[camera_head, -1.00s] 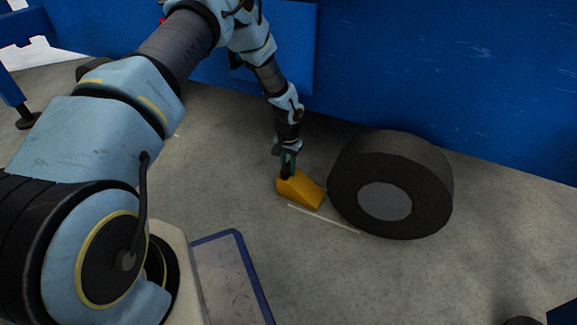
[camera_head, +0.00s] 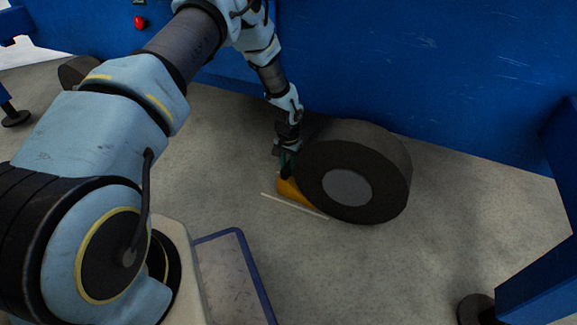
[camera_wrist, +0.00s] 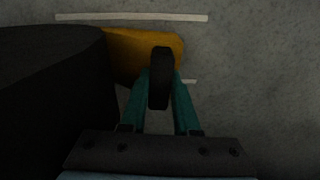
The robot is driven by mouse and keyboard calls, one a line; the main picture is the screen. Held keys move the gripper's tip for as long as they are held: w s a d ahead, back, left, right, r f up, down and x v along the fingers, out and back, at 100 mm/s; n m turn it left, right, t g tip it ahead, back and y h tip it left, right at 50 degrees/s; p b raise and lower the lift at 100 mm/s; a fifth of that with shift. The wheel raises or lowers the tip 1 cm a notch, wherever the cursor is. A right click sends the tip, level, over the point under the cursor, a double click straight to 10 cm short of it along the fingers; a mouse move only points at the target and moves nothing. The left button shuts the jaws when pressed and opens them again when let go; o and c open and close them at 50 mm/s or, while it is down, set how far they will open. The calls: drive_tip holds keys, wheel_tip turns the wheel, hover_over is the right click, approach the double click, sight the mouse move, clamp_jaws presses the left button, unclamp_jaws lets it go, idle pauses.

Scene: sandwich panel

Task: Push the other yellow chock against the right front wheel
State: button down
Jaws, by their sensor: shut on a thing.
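The yellow chock (camera_head: 290,188) lies on the floor at the left side of the black wheel (camera_head: 353,172) with its grey hub. In the head view the wheel hides the chock's right end, and the two look touching or nearly so. My gripper (camera_head: 286,172) points down at the chock's left end, shut on it. In the wrist view the chock (camera_wrist: 141,50) shows beyond my gripper fingers (camera_wrist: 160,85), and the dark wheel (camera_wrist: 50,95) fills the left side next to it. The wrist view is dark, so the exact contact is hard to tell.
A blue vehicle body (camera_head: 430,75) stands behind the wheel. A white floor line (camera_head: 294,206) runs just in front of the chock. A blue leg with a dark round foot (camera_head: 475,309) stands at the lower right. The floor in front of the wheel is clear.

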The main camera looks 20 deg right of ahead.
drive_tip(key=shift+s+d, duration=0.5)
drive_tip(key=shift+s, duration=0.05)
drive_tip(key=c, duration=0.6)
unclamp_jaws()
drive_tip(key=shift+s, duration=0.1)
drive_tip(key=shift+o, duration=0.2)
drive_tip(key=r+p, duration=0.1)
drive_tip(key=r, duration=0.2)
drive_tip(key=r+p, duration=0.2)
drive_tip(key=r, duration=0.1)
drive_tip(key=r+p, duration=0.1)
drive_tip(key=r, duration=0.3)
drive_tip(key=shift+w+a, duration=0.2)
drive_tip(key=shift+w, duration=0.15)
drive_tip(key=shift+w+a+r, duration=0.1)
drive_tip(key=shift+a+r, duration=0.05)
drive_tip(key=shift+r, duration=0.3)
drive_tip(key=shift+w, duration=0.1)
